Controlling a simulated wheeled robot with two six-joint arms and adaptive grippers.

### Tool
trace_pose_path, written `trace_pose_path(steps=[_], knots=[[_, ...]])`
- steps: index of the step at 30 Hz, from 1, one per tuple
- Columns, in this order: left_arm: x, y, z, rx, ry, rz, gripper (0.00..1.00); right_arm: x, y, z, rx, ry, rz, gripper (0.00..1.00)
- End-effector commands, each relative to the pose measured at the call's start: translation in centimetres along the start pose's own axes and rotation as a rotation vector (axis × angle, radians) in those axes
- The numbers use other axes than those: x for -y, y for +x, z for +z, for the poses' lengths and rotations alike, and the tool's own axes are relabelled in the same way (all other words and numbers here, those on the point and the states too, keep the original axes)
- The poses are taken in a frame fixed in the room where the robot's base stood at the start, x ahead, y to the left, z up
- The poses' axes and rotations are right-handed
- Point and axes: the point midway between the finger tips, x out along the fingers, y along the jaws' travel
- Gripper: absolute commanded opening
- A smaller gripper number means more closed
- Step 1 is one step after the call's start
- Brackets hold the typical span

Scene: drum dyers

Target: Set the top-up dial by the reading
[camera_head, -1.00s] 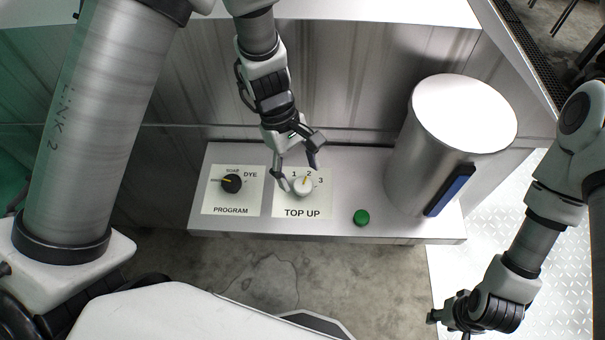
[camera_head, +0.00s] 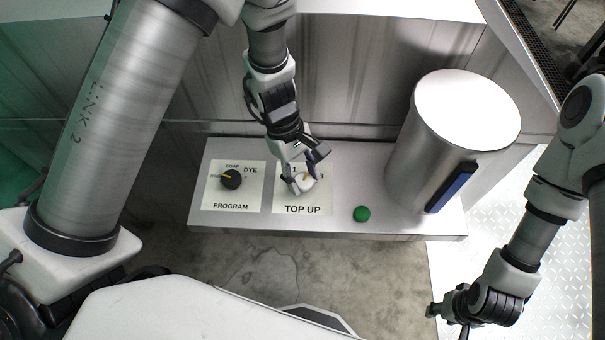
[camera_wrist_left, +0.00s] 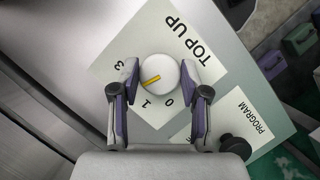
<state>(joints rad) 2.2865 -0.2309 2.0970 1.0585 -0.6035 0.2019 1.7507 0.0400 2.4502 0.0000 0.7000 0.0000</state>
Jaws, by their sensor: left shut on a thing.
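The white top-up dial (camera_head: 305,184) with a yellow pointer sits on the panel marked TOP UP (camera_head: 302,209). My left gripper (camera_head: 306,180) is around it, one finger on each side, and shut on it. The wrist view shows the dial (camera_wrist_left: 160,72) between both fingers. Its pointer points lower left there, between the 1 and the 3; the 2 is hidden, seemingly behind a finger. A black program dial (camera_head: 231,179) stands to the left, its pointer turned left. My right gripper (camera_head: 448,321) is empty at the lower right, its fingers seemingly apart.
A green button (camera_head: 361,214) is to the right of the top-up panel. A metal drum (camera_head: 425,150) with a dark blue strip (camera_head: 451,187) stands at the right end of the shelf (camera_head: 400,230). A grey wall rises behind.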

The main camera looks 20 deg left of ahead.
Motion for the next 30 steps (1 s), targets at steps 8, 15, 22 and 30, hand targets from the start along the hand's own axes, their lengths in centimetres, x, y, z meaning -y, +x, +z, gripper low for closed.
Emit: trace_pose_path(steps=[8,15,22,30], knots=[[0.2,0.2,-0.1,-0.001,-0.017,0.003,0.56,0.0,0.4,0.0,0.0,0.0,0.0,0.4],[0.1,0.2,-0.1,0.0,-0.017,0.005,0.69,0.0,0.3,0.0,0.0,0.0,0.0,0.4],[0.0,-1.0,-0.1,0.0,-0.017,0.009,0.69,0.0,0.3,0.0,0.001,0.0,0.0,0.4],[-0.1,-7.4,-0.2,0.001,-0.016,0.013,0.69,0.0,0.3,0.0,0.001,0.0,0.0,0.4]])
